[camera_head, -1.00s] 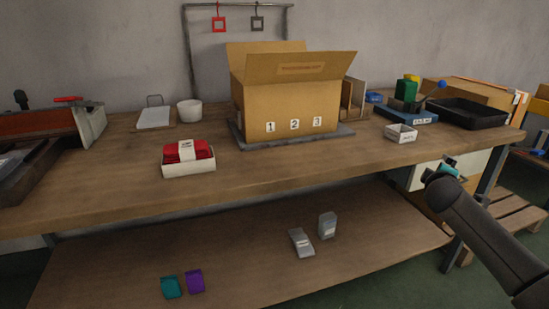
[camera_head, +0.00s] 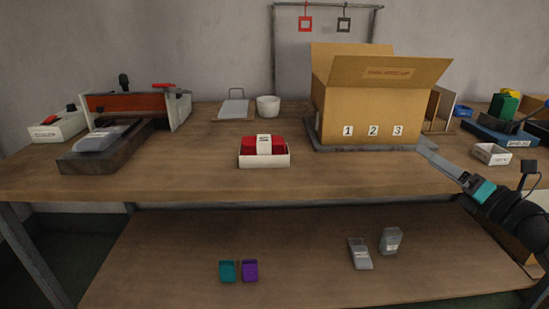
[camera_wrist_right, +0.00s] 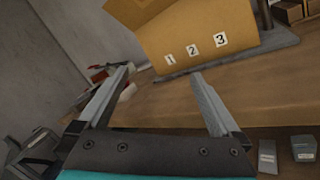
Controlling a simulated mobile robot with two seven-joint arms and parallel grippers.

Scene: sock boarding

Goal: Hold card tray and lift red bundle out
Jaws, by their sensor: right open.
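The red bundle (camera_head: 264,146) with a white paper band sits in the white card tray (camera_head: 264,161) near the middle of the table. My right gripper (camera_head: 435,158) is at the right in the head view, in front of the cardboard box's right corner and well to the right of the tray. In the right wrist view its two fingers (camera_wrist_right: 160,90) are spread wide with nothing between them. In that view a partly hidden bit of red and white shows behind the left finger. My left gripper is not in view.
The cardboard box (camera_head: 365,110) numbered 1, 2, 3 stands on a grey base right of the tray. A white cup (camera_head: 268,105) is behind the tray. A small white tray (camera_head: 491,153) is at the right. The table (camera_head: 200,179) is clear around the card tray's front and left.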

